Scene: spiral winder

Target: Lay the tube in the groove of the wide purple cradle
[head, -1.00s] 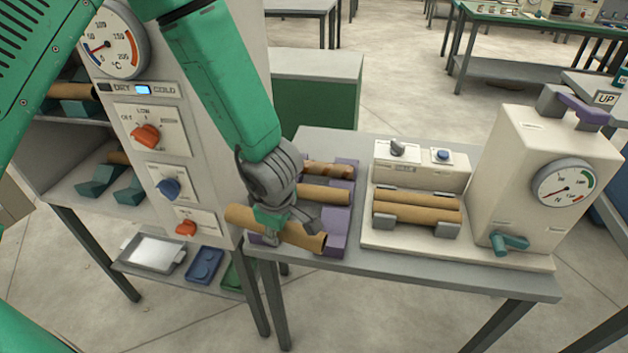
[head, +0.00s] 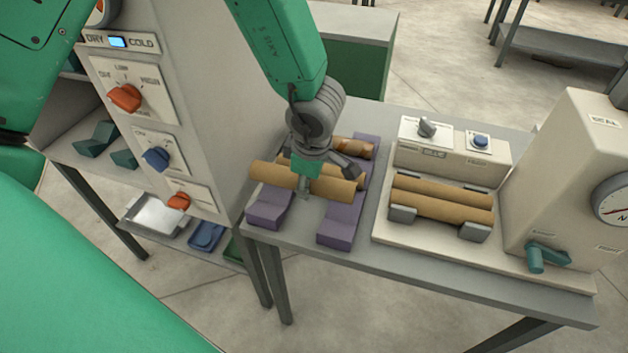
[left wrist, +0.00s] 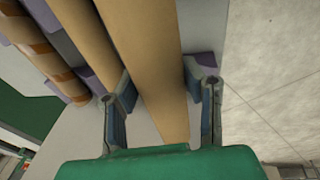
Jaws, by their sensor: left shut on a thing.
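My left gripper (head: 306,188) is shut on a plain tan tube (head: 335,188), held crosswise over the wide purple cradle (head: 340,222). The cradle has two notched purple rails, and their front ends show bare in front of the tube. I cannot tell whether the tube touches the cradle. In the left wrist view the tube (left wrist: 150,60) runs between the two fingers (left wrist: 162,105). Behind it, another tan tube (left wrist: 85,30) and a dark-banded tube (left wrist: 42,48) lie on the cradle. The banded one also shows in the head view (head: 358,148). My right gripper is not in view.
To the right stands a cream machine base with two tan rollers (head: 440,205), a switch box (head: 455,150) and a teal handle (head: 547,257). A tall dryer cabinet (head: 200,90) with orange and blue knobs stands close on the left. The table's front strip (head: 400,262) is clear.

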